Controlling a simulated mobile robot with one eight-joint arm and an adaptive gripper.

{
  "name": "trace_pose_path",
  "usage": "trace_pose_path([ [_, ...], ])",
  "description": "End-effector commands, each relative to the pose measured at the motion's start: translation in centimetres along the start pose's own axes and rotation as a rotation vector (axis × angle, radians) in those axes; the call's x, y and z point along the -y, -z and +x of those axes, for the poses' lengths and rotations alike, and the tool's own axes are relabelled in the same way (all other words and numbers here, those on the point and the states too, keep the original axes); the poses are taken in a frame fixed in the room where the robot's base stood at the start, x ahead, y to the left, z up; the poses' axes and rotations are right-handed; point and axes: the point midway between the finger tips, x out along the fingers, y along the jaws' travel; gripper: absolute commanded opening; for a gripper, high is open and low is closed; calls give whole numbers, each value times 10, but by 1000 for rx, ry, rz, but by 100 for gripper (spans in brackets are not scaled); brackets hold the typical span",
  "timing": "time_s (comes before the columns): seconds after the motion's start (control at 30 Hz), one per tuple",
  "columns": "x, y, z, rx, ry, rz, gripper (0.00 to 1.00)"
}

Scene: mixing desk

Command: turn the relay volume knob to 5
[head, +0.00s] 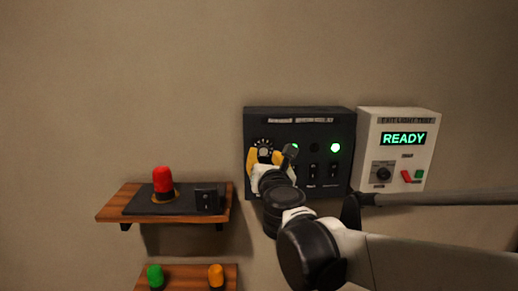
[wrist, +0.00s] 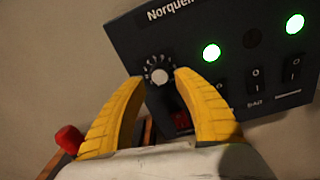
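The dark relay panel (head: 330,180) is fixed to the wall in the head view, with a volume knob at its upper left. In the wrist view the knob (wrist: 159,75) is a light disc with a numbered dial around it. The numbers are too small to read. My gripper (wrist: 156,78) has two yellow fingers, open, with their tips on either side of the knob. I cannot tell whether they touch it. In the head view my gripper (head: 263,156) is in front of the panel's left part, just below the dial.
The panel also has green lights (head: 336,147) and rocker switches (head: 333,170). A white box (head: 398,154) reading READY is on its right. A wooden shelf (head: 108,214) with a red-topped beacon (head: 162,180) is at the left. A lower shelf holds green (head: 155,276) and orange (head: 216,276) beacons.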

Motion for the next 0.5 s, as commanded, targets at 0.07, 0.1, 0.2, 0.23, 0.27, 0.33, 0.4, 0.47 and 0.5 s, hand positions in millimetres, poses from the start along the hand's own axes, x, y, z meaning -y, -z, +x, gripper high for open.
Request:
trace_pose_path([
  [0.07,0,-1,14,0,1,1,37],
  [0.1,0,-1,19,0,1,1,37],
  [0.2,0,-1,28,0,0,1,37],
  [0.23,0,-1,30,0,0,1,37],
  [0.27,0,0,32,0,0,1,37],
  [0.33,0,0,34,0,0,1,37],
  [0.4,0,0,35,0,0,2,37],
  [0.47,0,0,35,0,0,2,37],
  [0.5,0,0,35,0,0,2,37],
])
